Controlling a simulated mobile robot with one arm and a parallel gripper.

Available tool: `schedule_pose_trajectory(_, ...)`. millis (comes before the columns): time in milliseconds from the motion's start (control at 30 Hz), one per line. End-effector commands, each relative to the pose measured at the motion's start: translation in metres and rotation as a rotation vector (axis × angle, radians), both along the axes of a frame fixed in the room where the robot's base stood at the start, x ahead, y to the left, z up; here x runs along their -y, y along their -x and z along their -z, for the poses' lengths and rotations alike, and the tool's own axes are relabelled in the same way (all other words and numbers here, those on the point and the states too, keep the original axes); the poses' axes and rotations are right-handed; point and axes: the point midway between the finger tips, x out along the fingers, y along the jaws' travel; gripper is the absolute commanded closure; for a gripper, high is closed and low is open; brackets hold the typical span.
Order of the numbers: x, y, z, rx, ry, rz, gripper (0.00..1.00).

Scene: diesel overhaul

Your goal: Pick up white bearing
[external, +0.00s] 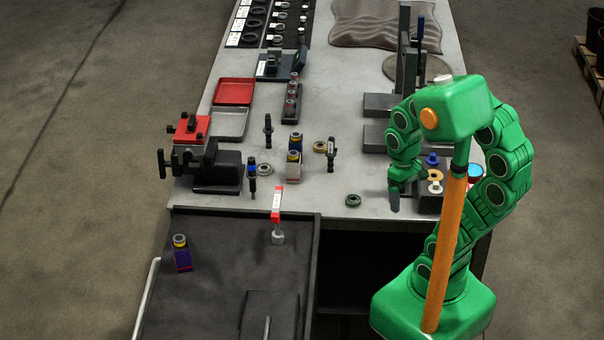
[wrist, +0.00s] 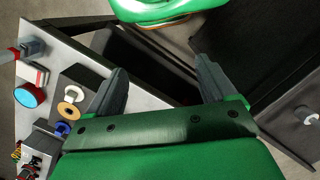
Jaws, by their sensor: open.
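The white bearing, a small white ring (external: 435,188), sits on a dark block (external: 427,204) at the right front of the bench. It also shows in the wrist view (wrist: 74,92), to the left of my fingers. A tan ring (external: 435,175) lies beside it, with a blue part (external: 432,160) behind. My gripper (external: 394,203) is just left of the block in the external view, pointing down near the bench's front edge. In the wrist view my gripper (wrist: 162,75) has its two fingers wide apart, with nothing between them. The bearing is apart from the fingers.
A blue-topped round container (wrist: 28,95) stands beside the block. A dark green ring (external: 353,200) lies left of my gripper. A red vise (external: 192,129) and several upright parts stand further left. A dark tray table (external: 210,300) adjoins the bench front.

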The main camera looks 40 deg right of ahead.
Motion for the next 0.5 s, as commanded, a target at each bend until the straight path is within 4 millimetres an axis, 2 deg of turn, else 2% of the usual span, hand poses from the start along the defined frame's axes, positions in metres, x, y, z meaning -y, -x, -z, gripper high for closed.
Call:
schedule_pose_trajectory(333, 0.000, -0.005, -0.001, 0.000, -0.001, -0.004, 0.16)
schedule_pose_trajectory(500, -0.001, -0.033, -0.007, 0.014, -0.008, -0.028, 0.16)
